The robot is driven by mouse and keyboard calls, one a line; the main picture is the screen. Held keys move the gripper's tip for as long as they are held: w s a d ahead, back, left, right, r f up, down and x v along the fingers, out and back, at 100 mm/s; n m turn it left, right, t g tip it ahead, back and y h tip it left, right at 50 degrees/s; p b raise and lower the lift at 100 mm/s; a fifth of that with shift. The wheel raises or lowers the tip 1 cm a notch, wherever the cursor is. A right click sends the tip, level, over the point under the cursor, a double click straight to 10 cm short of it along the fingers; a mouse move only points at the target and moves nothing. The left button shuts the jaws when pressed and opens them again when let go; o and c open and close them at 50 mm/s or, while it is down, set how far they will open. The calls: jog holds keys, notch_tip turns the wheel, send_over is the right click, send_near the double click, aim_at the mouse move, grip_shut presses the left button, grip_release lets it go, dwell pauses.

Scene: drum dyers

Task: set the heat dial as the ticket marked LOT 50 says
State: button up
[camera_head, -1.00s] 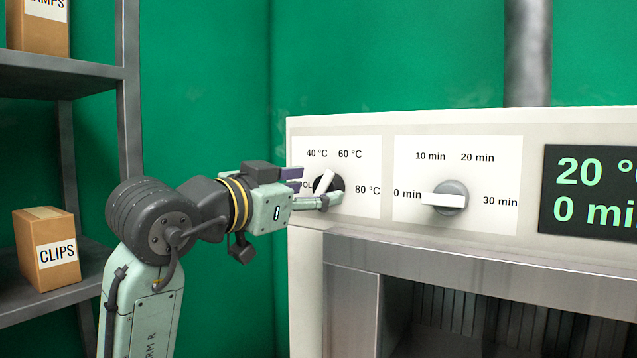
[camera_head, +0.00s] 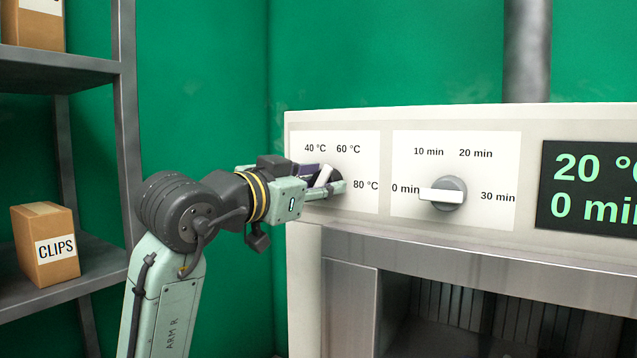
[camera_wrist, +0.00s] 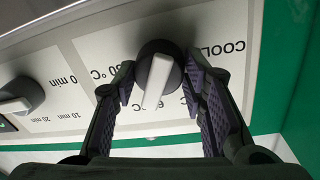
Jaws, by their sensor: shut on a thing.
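The heat dial (camera_head: 324,176) is a dark round knob with a white bar handle on the machine's left panel. In the wrist view the heat dial (camera_wrist: 158,75) sits between the two dark fingers of my gripper (camera_wrist: 158,85), and its bar points down toward a partly covered 60 °C label. That view shows the panel upside down. In the head view my gripper (camera_head: 325,180) is shut on the dial and covers part of it and the COOL label. The 40 °C, 60 °C and 80 °C labels are readable there. No LOT 50 ticket is in view.
The time dial (camera_head: 443,194) is to the right, its bar toward 0 min. The display (camera_head: 590,189) reads 20 °C and 0 min, cut off at the edge. A grey shelf (camera_head: 100,262) with a CLIPS box (camera_head: 45,245) stands at the left.

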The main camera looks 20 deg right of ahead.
jog(key=c, duration=0.4)
jog(key=shift+n+p, duration=0.35)
jog(key=shift+n, duration=0.85)
jog(key=shift+c, duration=0.3)
jog(key=o, duration=1.2)
jog(key=shift+c, duration=0.2)
jog(key=v, duration=1.2)
jog(key=shift+a+f, duration=0.1)
jog(key=shift+f, duration=0.05)
